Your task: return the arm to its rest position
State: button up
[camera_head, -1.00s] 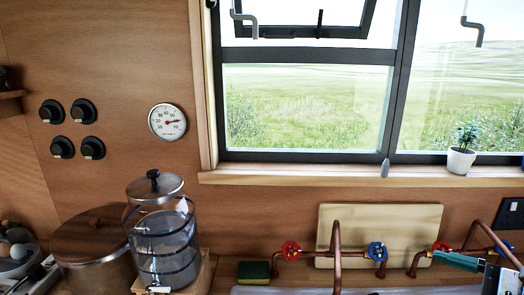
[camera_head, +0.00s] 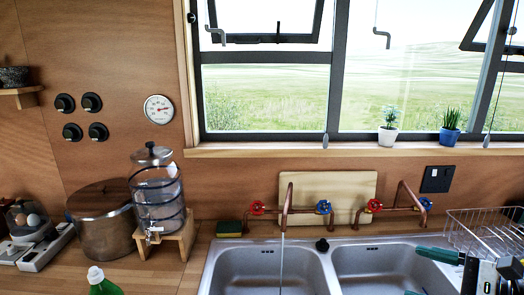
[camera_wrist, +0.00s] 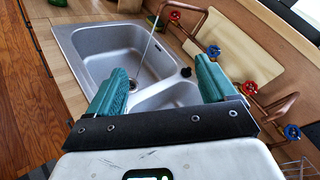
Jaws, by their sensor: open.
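My gripper (camera_head: 426,274) shows at the lower right edge of the head view, over the right basin of the sink. In the wrist view my gripper (camera_wrist: 162,84) has its two teal fingers spread wide apart with nothing between them. The double steel sink (camera_head: 262,262) lies beyond and below the fingers, and it also shows in the wrist view (camera_wrist: 88,52). Most of my arm is outside the head view.
Copper taps (camera_head: 288,200) with red and blue handles stand behind the sink, and a thin water stream (camera_head: 281,262) falls into the left basin. A wire dish rack (camera_head: 480,232) is at right. A glass dispenser (camera_head: 158,200) and a green bottle (camera_head: 102,284) stand at left.

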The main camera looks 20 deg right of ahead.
jog(key=s+a+f+n+g+h, duration=0.1)
jog(key=s+a+f+n+g, duration=0.15)
jog(key=f, duration=0.35)
jog(key=s+a+f+n+g+h, duration=0.1)
jog(key=a+f+n+g, duration=0.2)
jog(key=f, duration=0.4)
jog(key=s+a+f+n+g+h, duration=0.1)
jog(key=s+a+f+n, duration=0.1)
jog(key=a+f+n, duration=0.3)
jog(key=s+a+f+n+g+h, duration=0.1)
jog(key=s+f+n+g+h, duration=0.1)
jog(key=s+f+n, duration=0.3)
jog(key=s+a+f+n+g+h, duration=0.2)
jog(key=s+f+n+g, duration=0.2)
jog(key=s+n, duration=0.3)
jog(key=s+f, duration=0.1)
jog(key=s, duration=0.2)
jog(key=shift+s+f+n+h, duration=0.25)
jog(key=shift+s+n+h, duration=0.05)
jog(key=shift+n, duration=0.05)
jog(key=shift+a, duration=0.1)
